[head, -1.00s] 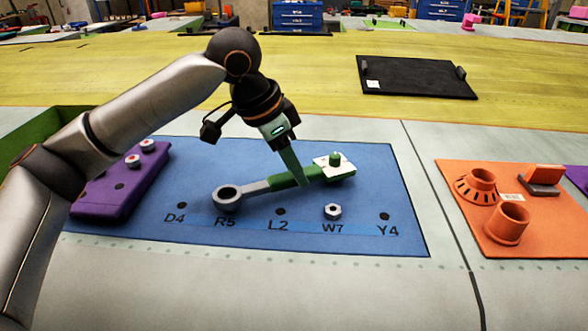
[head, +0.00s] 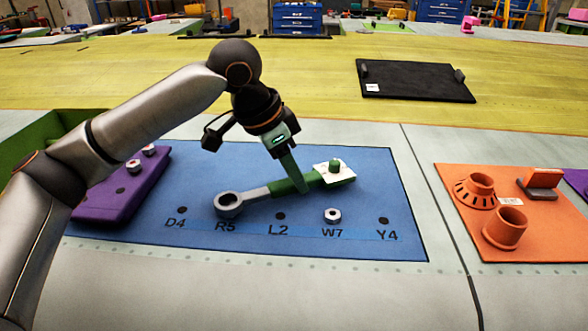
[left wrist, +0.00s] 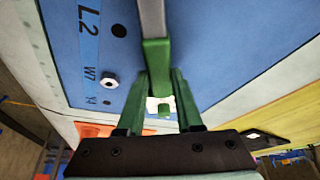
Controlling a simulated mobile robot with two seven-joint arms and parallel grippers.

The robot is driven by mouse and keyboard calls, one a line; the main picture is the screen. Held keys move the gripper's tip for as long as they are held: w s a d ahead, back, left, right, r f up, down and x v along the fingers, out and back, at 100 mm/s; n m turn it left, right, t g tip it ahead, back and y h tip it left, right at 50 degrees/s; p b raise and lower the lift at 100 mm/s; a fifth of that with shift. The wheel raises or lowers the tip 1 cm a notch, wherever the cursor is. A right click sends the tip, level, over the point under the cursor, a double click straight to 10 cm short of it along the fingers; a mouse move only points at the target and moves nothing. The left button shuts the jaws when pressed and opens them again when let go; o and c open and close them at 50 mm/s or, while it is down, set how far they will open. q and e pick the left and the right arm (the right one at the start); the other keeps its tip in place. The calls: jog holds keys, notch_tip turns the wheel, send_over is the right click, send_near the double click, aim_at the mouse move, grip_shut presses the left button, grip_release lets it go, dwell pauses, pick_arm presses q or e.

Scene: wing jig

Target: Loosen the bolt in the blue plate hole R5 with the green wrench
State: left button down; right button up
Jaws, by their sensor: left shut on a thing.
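The green wrench (head: 256,193) has a green handle and a grey ring end. My left gripper (head: 300,188) is shut on the handle, which also shows between its green fingers in the left wrist view (left wrist: 157,55). The ring end lies at hole R5 of the blue plate (head: 370,165), just above the R5 label. The inside of the ring looks dark, and I cannot tell whether it is seated around the bolt. The ring is outside the left wrist view. My right gripper is not in view.
A hex bolt (head: 332,215) sits at W7. Holes D4, L2 and Y4 look empty. A white square with a green knob (head: 335,165) is at the handle's far end. A purple block (head: 110,200) stands left. An orange board (head: 520,230) with fixtures lies right.

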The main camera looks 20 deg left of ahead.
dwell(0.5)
pick_arm(q)
jog(key=shift+f, duration=0.65)
jog(key=shift+w+a+r+n+p, duration=0.1)
jog(key=shift+w+a+n+p, duration=0.15)
jog(key=shift+n+p, duration=0.4)
jog(key=shift+w+a+n+y+p, duration=0.35)
jog(key=shift+a+p, duration=0.1)
jog(key=shift+p, duration=0.25)
jog(key=shift+w+a+n+t, duration=0.2)
jog(key=shift+n+t, duration=0.1)
